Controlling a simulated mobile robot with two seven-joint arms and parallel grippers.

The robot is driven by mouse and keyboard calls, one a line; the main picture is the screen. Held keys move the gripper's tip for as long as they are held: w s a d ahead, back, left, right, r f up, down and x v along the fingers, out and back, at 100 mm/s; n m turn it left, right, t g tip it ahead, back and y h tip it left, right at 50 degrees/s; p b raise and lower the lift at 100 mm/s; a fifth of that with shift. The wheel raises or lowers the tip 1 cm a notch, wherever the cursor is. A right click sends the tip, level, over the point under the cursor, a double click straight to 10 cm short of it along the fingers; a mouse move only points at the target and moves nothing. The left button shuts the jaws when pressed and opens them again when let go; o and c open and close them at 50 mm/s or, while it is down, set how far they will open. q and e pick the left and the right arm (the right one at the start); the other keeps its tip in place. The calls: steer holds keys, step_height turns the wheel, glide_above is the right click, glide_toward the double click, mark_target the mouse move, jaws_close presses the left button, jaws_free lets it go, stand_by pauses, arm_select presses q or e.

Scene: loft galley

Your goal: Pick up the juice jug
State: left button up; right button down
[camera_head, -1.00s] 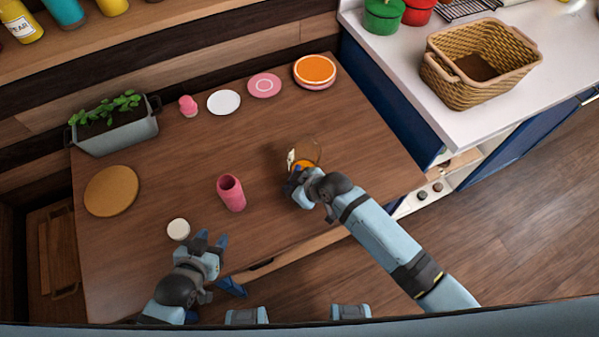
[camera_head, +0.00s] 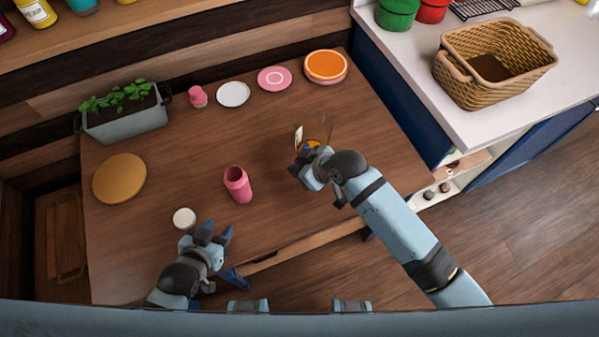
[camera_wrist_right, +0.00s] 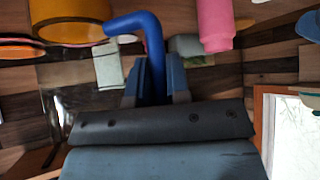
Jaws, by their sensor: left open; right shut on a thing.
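The juice jug (camera_head: 315,132) is a clear vessel with orange juice low in it and a pale label, seen near the middle of the table in the head view. My right gripper (camera_head: 304,166) is shut on its blue handle (camera_wrist_right: 136,22), which shows between the fingers (camera_wrist_right: 155,78) in the right wrist view. There the orange juice (camera_wrist_right: 70,20) and pale label (camera_wrist_right: 108,66) are at upper left. My arm hides part of the jug in the head view, and I cannot tell whether its base touches the table. My left gripper (camera_head: 217,234) is open and empty near the front edge.
The wooden table (camera_head: 180,180) carries a pink cup (camera_head: 238,185), a white round item (camera_head: 184,218), a round board (camera_head: 119,178), a planter (camera_head: 128,122), a small pink item (camera_head: 198,96) and several plates along the back. A wicker basket (camera_head: 450,75) stands on the counter at right.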

steer(key=shift+r, duration=6.25)
